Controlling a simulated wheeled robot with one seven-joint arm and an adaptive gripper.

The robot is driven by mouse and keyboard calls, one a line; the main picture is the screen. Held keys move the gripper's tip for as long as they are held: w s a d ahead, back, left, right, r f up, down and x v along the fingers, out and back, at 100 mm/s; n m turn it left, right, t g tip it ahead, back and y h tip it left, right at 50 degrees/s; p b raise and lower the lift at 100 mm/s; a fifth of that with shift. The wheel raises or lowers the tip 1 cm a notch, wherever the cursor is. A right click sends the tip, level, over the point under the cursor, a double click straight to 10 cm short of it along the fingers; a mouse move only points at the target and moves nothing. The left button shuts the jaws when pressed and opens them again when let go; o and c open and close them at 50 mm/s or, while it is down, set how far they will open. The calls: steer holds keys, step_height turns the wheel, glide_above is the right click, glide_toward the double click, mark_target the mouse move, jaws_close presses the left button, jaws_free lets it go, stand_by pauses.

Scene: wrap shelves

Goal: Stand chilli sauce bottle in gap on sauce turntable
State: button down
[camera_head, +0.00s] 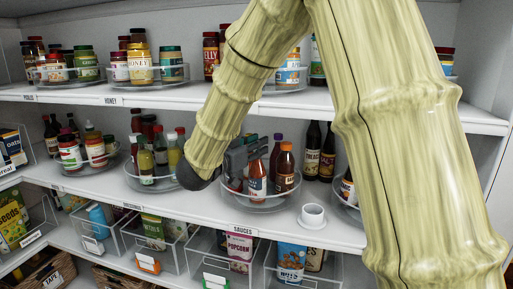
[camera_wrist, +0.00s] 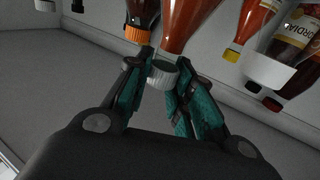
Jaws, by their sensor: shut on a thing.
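My gripper (camera_head: 250,156) is shut on the chilli sauce bottle (camera_head: 257,184), an orange-red bottle with a pale label. In the wrist view my gripper's fingers (camera_wrist: 162,92) close around the neck and grey cap of this bottle (camera_wrist: 190,25), which appears cap-down there. In the head view the bottle is upright over the clear sauce turntable (camera_head: 262,208), above the SAUCES label. I cannot tell whether its base touches the turntable. A dark bottle with an orange cap (camera_head: 285,170) stands close on its right and also shows beside the left finger in the wrist view (camera_wrist: 139,33).
A white cup on a saucer (camera_head: 312,216) stands right of the turntable near the shelf edge. Tall dark bottles (camera_head: 313,152) stand behind. Another bottle turntable (camera_head: 150,183) is at left. The upper shelf (camera_head: 190,97) runs overhead, with bins below.

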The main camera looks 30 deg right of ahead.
steer(key=shift+f, duration=0.25)
steer(key=c, duration=1.2)
jaws_free()
steer(key=shift+f, duration=0.1)
steer(key=shift+c, duration=0.2)
steer(key=shift+r, duration=0.25)
steer(key=b+v, duration=0.5)
steer(key=v, duration=0.7)
steer(key=shift+f, duration=0.1)
